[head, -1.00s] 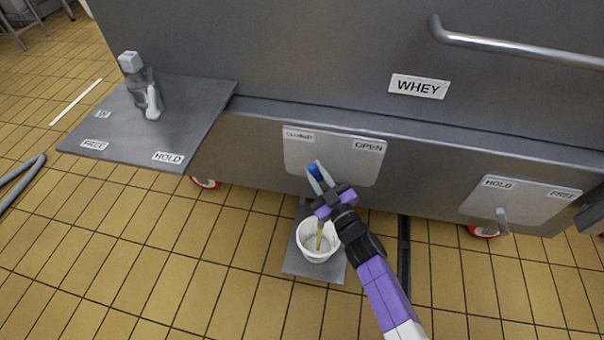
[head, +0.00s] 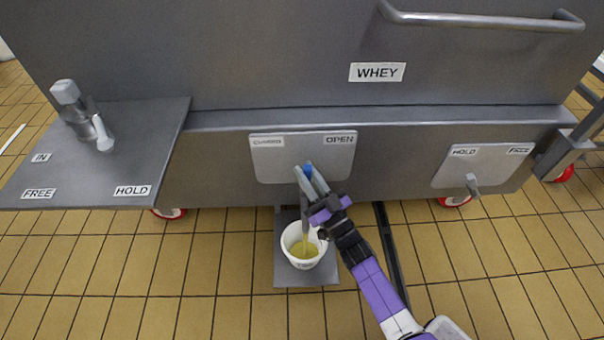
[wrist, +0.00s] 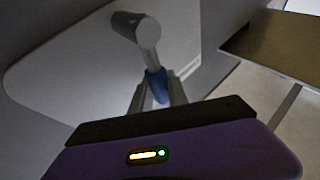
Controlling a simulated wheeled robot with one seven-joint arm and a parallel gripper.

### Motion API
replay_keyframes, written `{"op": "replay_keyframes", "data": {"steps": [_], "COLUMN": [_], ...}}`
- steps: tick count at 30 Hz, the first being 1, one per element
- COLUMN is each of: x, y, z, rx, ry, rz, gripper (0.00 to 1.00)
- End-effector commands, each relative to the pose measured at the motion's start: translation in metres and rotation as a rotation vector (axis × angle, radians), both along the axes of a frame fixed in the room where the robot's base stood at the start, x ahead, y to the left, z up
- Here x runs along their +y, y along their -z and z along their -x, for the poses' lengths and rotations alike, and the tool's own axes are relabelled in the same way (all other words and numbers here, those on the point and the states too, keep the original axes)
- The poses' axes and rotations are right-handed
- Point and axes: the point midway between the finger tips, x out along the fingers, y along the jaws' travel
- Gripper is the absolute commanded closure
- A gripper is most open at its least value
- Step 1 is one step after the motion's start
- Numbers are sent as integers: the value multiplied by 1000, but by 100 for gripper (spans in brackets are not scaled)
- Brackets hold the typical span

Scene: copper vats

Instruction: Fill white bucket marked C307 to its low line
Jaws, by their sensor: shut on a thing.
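The white bucket (head: 288,241) stands upright on a grey plate (head: 285,280) on the floor, below the vat marked WHEY. A thin yellowish stream falls into it, and yellow liquid (head: 305,249) covers its bottom. Its marking and low line cannot be read. My gripper (head: 308,176) is shut on the blue-tipped valve handle (head: 309,168), in front of the panel (head: 268,171) with labels at its left and OPEN at its right. In the wrist view the fingers hold the blue part of the handle (wrist: 156,86), below a grey round stub (wrist: 140,28).
A grey shelf (head: 150,150) at left carries a fitting (head: 80,108) and labels IN, FREE, HOLD. A HOLD/FREE panel (head: 480,170) with a lever is at right. A rail (head: 480,20) crosses the vat. Red wheels are beneath.

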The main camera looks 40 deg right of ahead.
Motion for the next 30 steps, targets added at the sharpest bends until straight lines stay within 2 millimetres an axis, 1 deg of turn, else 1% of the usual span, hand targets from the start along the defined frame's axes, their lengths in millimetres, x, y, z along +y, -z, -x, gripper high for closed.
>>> {"op": "replay_keyframes", "data": {"steps": [11, 12, 13, 23, 26, 30], "x": [1, 1, 1, 0, 1, 2], "y": [1, 1, 1, 1, 4, 13], "z": [1, 1, 1, 2, 9, 29], "rx": [-1, 0, 0, -1, 1, 4], "ry": [-2, -2, -2, 0, 0, 0], "rz": [-4, -4, -4, -3, -5, -5], "gripper": [100, 76, 71, 71, 71, 71]}}
